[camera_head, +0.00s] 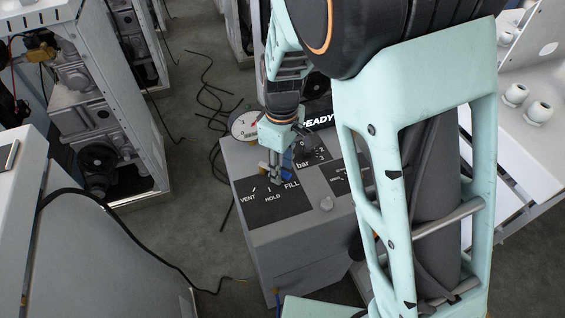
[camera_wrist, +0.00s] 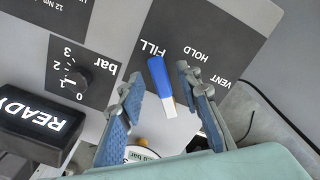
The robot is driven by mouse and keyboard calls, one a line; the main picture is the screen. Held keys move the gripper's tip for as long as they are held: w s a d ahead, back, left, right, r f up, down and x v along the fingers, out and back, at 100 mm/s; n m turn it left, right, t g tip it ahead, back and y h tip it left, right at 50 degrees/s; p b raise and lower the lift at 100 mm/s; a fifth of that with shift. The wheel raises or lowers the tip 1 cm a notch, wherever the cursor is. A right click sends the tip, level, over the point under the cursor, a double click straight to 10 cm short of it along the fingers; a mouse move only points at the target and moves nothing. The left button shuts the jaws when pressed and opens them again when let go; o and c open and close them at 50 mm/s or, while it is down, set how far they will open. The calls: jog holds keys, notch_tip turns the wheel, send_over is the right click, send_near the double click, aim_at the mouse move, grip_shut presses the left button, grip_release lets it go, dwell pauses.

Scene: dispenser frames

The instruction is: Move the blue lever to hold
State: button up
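The blue lever (camera_wrist: 159,76) lies on a dark panel (camera_wrist: 210,38) lettered FILL, HOLD and VENT. Its blue end is close to the word FILL, and its other end is whitish. HOLD stands beside FILL, with VENT beyond it. My gripper (camera_wrist: 160,70) is open, with one blue-padded finger on each side of the lever and a gap to both. In the head view my gripper (camera_head: 277,172) is over the panel (camera_head: 265,212), close to FILL, and mostly hides the lever there.
A bar dial knob (camera_wrist: 76,78) and a lit READY display (camera_wrist: 40,120) are on the same grey box (camera_head: 300,240). A round gauge (camera_head: 245,125) stands behind. Cables lie on the floor at left.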

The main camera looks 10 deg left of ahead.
jog(key=shift+c, duration=0.4)
grip_shut()
jog(key=shift+s, duration=0.1)
jog(key=m, duration=0.1)
jog(key=s+m+p, duration=0.1)
jog(key=a+m, duration=0.1)
jog(key=shift+s+r+m, duration=0.1)
jog(key=shift+s+m, duration=0.15)
jog(key=shift+m, duration=0.15)
jog(key=shift+s+a+m+p, duration=0.35)
jog(key=shift+a+m+p, duration=0.05)
jog(key=shift+m, duration=0.6)
jog(key=shift+s+a+m+p, duration=0.35)
jog(key=shift+m, duration=0.65)
jog(key=shift+o, duration=0.4)
grip_release()
